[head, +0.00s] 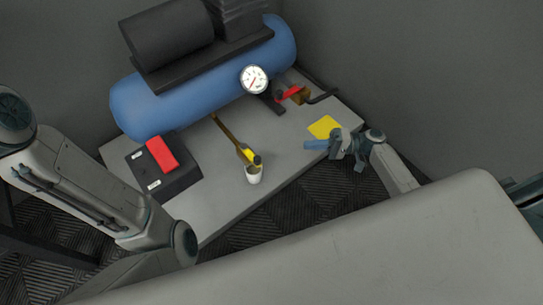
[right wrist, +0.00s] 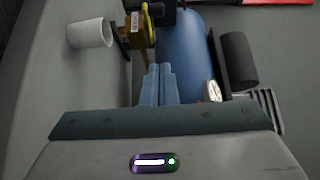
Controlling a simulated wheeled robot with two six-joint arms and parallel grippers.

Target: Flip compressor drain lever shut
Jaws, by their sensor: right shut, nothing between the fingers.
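The compressor's drain valve (head: 244,153) is a brass body at the end of a brown pipe, with a yellow lever (head: 250,157) that has a dark end. It sits just above a white cup (head: 254,176). In the right wrist view the brass valve (right wrist: 135,38), yellow lever (right wrist: 149,22) and cup (right wrist: 90,33) show at the top left. My right gripper (head: 307,145) is shut and empty, to the right of the valve and apart from it. Its blue fingers (right wrist: 160,70) also show in the wrist view. My left gripper is out of view; only that arm shows.
The blue tank (head: 185,95) lies behind, with a round gauge (head: 254,79) and a red-handled valve (head: 289,92). A black box with a red switch (head: 162,155) stands at left. A yellow patch (head: 324,127) lies on the grey bench (head: 215,205) near my right gripper.

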